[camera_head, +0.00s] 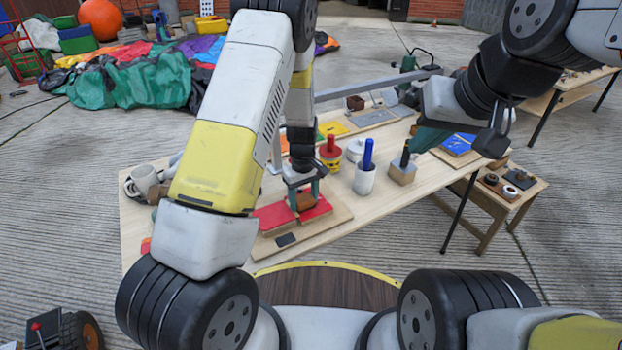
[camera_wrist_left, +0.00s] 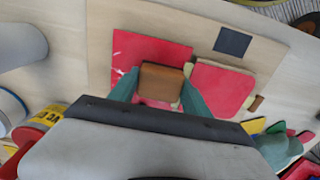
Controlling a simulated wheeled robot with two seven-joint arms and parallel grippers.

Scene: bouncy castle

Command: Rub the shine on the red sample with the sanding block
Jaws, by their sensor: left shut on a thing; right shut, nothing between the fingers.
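My left gripper (camera_head: 304,196) is shut on the brown sanding block (camera_wrist_left: 161,82), low over the wooden sample board (camera_head: 335,222). In the left wrist view the block covers part of a red panel (camera_wrist_left: 148,50) with pale marks on it. A second, smoother red panel (camera_wrist_left: 222,88) lies beside it. In the head view the red panels show to the left (camera_head: 272,216) and right (camera_head: 319,210) of the block. I cannot tell whether the block touches the surface. My right gripper (camera_head: 420,143) is shut and empty above the right part of the table.
A dark square (camera_wrist_left: 233,41) lies on the board.

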